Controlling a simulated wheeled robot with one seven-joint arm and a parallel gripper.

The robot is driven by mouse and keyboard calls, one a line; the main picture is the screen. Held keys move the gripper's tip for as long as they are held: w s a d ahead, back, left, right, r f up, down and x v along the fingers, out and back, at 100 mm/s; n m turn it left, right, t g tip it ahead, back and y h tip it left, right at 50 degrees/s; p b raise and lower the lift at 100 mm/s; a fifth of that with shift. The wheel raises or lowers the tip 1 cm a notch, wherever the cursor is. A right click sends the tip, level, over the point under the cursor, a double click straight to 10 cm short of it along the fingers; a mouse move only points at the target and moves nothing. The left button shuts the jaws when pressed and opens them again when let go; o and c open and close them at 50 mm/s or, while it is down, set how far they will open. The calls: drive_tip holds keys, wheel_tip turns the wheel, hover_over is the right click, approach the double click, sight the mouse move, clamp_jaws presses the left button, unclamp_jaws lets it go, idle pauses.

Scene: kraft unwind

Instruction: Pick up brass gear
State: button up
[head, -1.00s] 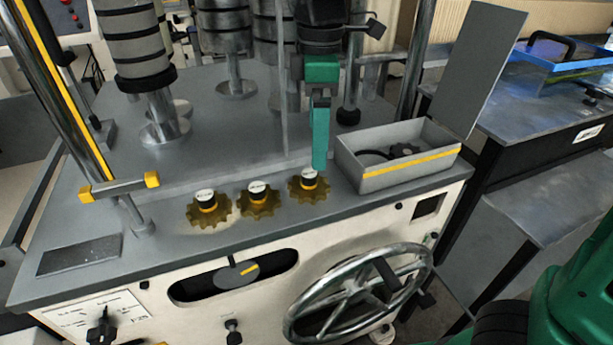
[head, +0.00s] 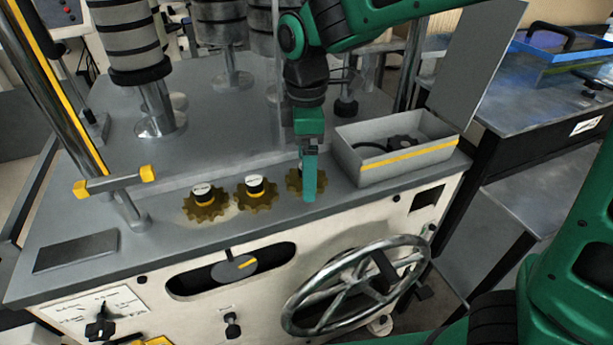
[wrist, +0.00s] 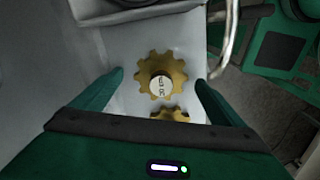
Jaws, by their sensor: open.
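A second brass gear (wrist: 170,114) is partly hidden by the gripper body. Contact cannot be told.
Metal rollers (head: 135,60) rise behind. A yellow-ended bar (head: 115,181) is at left. A handwheel (head: 357,290) sits on the front face.

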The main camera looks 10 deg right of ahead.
drive_tip(key=shift+f, duration=0.35)
drive_tip(key=shift+c, duration=0.6)
drive_tip(key=c, duration=1.3)
drive_tip(key=shift+c, duration=0.2)
drive_tip(key=shift+r, duration=0.15)
